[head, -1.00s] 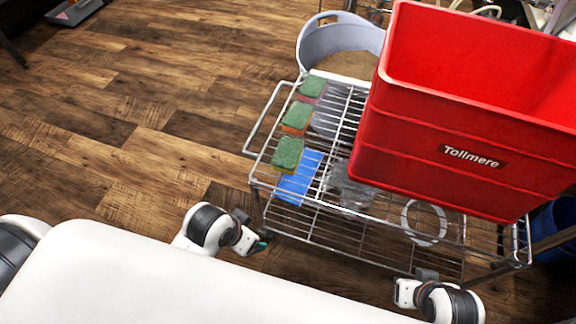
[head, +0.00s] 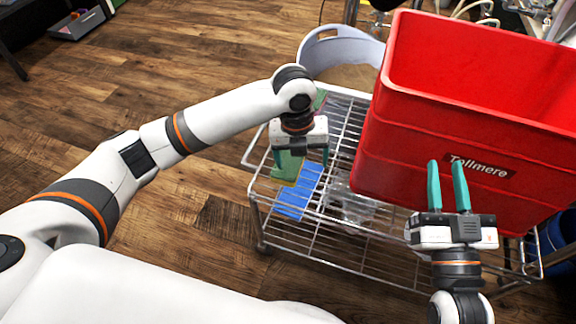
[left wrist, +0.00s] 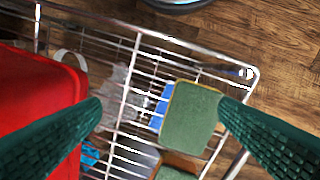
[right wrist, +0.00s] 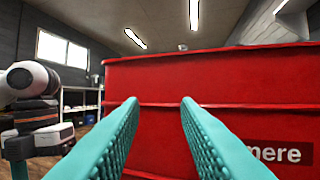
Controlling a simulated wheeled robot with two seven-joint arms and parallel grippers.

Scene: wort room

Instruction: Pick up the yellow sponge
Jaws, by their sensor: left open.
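The yellow sponge (head: 287,166) lies green side up at the near left end of the wire cart's top shelf, partly covered by my left gripper. In the left wrist view the yellow sponge (left wrist: 188,118) shows its green face and a thin yellow edge. My left gripper (head: 300,158) is open above it, with the sponge beside the right finger in the left wrist view and nothing held. My right gripper (head: 446,166) is open and empty in front of the red crate.
The red crate (head: 470,130) fills the cart's right part. An orange sponge (left wrist: 175,172) lies beside the yellow one; a pinkish one (head: 320,98) lies farther back. A blue item (head: 298,192) shows through the wire shelf (head: 345,140). Floor left of the cart is clear.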

